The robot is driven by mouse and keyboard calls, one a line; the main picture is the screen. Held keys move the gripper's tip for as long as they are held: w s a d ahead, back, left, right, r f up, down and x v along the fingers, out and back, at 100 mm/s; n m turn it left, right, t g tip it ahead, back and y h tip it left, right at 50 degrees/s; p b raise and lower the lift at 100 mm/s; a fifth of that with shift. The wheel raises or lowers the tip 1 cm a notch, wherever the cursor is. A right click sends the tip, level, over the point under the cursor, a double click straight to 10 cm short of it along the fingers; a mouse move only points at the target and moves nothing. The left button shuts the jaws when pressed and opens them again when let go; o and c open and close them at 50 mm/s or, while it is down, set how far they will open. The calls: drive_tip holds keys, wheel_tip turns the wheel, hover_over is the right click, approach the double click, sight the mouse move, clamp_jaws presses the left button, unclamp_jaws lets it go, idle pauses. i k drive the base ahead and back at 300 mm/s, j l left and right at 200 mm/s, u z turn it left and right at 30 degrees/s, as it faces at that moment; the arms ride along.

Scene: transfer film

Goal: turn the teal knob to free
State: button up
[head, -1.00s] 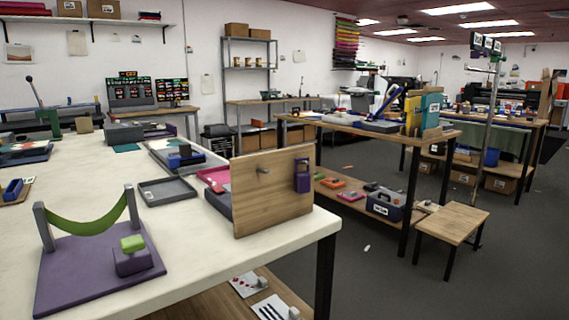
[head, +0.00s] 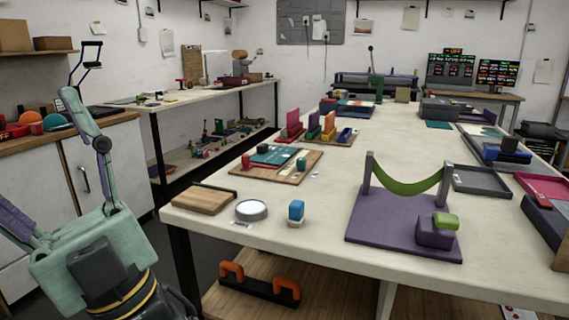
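A small teal knob-like piece (head: 302,164) stands at the right of a wooden board (head: 250,172) on the white table. A teal sheet or plate and a red piece (head: 246,161) are on the same board. The piece is too small to tell which way it is turned, and no lettering can be read. A bluer block (head: 296,210) stands on a small pale base nearer the front edge. My gripper (head: 95,55) is at the top of my raised mint and purple arm at the left, well away from the board. Its dark fingers look apart and empty.
A wooden block (head: 205,198) and a round silver-rimmed disc (head: 251,210) lie near the front left corner of the white table (head: 330,235). A purple stand (head: 405,234) with a green sling is to the right. Cabinets (head: 95,170) are at the left. Dark floor separates the two benches.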

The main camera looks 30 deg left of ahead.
sight(301, 162)
drive_tip(key=j+u, duration=0.15)
drive_tip(key=j, duration=0.35)
drive_tip(key=i+j+u, duration=0.15)
drive_tip(key=j, duration=0.3)
drive_tip(key=i+j+u, duration=0.15)
drive_tip(key=j, duration=0.35)
drive_tip(key=i, duration=0.1)
drive_tip(key=i+l, duration=0.15)
drive_tip(key=l, duration=0.2)
drive_tip(key=i+l, duration=0.15)
drive_tip(key=l, duration=0.2)
drive_tip(key=i+l, duration=0.15)
drive_tip(key=l, duration=0.2)
drive_tip(key=i+l, duration=0.35)
drive_tip(key=l, duration=0.3)
drive_tip(key=u, duration=0.05)
